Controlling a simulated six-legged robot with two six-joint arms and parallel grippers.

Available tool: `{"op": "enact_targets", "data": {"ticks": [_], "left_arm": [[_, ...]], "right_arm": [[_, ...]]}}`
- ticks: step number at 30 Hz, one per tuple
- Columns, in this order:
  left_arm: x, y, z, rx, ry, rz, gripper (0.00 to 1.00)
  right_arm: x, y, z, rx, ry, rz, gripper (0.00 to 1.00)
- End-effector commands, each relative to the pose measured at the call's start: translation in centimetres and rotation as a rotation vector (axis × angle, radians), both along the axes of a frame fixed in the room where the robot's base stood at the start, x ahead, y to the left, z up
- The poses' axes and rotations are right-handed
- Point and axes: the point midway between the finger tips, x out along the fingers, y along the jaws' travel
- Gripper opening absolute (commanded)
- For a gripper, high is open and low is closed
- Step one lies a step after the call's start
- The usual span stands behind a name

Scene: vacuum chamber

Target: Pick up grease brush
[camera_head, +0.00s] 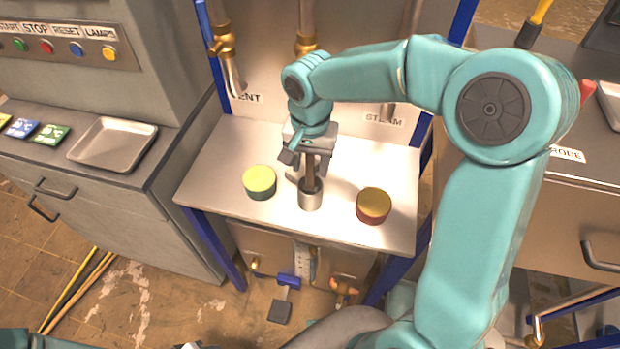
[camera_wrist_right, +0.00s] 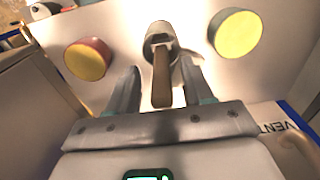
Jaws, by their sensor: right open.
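The grease brush (camera_head: 310,172) stands upright in a small metal cup (camera_head: 310,199) on the steel table, its brown handle pointing up. In the right wrist view the brush handle (camera_wrist_right: 162,78) lies between the two fingers, with the cup (camera_wrist_right: 158,36) beyond it. My right gripper (camera_head: 305,166) is over the cup, pointing down, with its fingers open around the handle. In the right wrist view the fingers (camera_wrist_right: 160,90) stand apart on both sides of the handle, with gaps visible. The bristles are hidden inside the cup. My left gripper is not in view.
A tin with a yellow-green top (camera_head: 260,181) stands left of the cup, and a tin with a golden top (camera_head: 373,205) stands right. The steel table (camera_head: 215,180) is otherwise clear. A grey tray (camera_head: 113,142) lies on the left cabinet. Pipes rise behind the table.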

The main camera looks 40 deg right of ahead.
Motion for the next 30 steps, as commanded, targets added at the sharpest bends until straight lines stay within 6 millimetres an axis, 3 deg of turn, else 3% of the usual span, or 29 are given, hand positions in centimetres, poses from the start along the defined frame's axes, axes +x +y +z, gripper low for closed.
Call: {"op": "enact_targets", "data": {"ticks": [3,10,14,15,25,30], "left_arm": [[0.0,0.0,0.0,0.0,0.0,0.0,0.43],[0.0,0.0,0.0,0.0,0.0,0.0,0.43],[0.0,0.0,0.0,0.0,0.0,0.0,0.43],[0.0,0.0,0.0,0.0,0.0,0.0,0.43],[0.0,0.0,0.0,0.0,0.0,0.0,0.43],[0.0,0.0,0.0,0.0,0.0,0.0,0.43]], "right_arm": [[0.1,0.0,-1.0,0.001,0.002,0.001,0.51],[0.1,0.0,-1.1,0.001,-0.001,0.001,0.48],[0.2,0.0,-1.1,0.001,-0.001,0.001,0.06],[0.2,0.0,-1.1,0.001,-0.001,0.001,0.0],[0.1,0.0,-0.9,0.0,0.0,0.001,0.0],[0.2,0.0,0.6,-0.001,-0.003,0.0,0.0]]}}
